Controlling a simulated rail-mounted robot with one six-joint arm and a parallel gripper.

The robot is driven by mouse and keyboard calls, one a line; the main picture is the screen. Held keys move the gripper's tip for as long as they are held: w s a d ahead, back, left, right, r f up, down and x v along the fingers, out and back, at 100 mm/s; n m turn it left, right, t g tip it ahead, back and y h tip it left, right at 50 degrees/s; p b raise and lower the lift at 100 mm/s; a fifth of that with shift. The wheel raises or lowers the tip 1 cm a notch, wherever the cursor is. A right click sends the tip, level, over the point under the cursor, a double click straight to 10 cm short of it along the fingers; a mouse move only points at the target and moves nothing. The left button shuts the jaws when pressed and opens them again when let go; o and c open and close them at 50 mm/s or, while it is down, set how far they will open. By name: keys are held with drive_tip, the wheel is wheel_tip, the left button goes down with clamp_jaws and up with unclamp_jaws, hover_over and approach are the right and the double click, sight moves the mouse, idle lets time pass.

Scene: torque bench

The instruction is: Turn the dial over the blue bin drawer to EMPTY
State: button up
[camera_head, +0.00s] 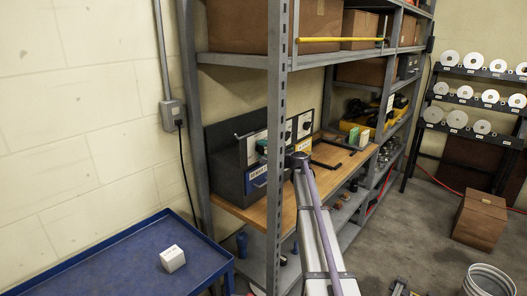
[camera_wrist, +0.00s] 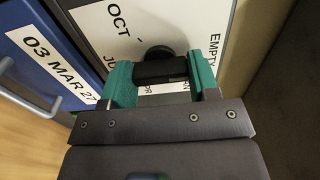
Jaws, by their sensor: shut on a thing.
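In the wrist view, my gripper (camera_wrist: 160,75) has its two green fingertips closed on either side of the black dial (camera_wrist: 160,66). The dial sits on a white plate (camera_wrist: 105,35) printed "OCT -" and, at the right, "EMPTY"; other lettering is partly covered by the fingers. I cannot make out which mark the dial points to. The blue bin drawer (camera_wrist: 28,50) is at the left, with a "03 MAR 27" label and a grey handle. In the head view, the drawer (camera_head: 257,181) shows small, and a shelf post hides part of my gripper.
A steel shelf post (camera_head: 278,120) rises in front of the bench. A blue cart (camera_head: 120,265) with a white block (camera_head: 172,258) stands at the lower left.

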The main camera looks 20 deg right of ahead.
idle(0.3)
drive_tip(key=o, duration=0.9)
drive_tip(key=shift+s, duration=0.1)
drive_tip(key=v, duration=1)
drive_tip(key=shift+s+d, duration=0.15)
drive_tip(key=shift+s, duration=0.15)
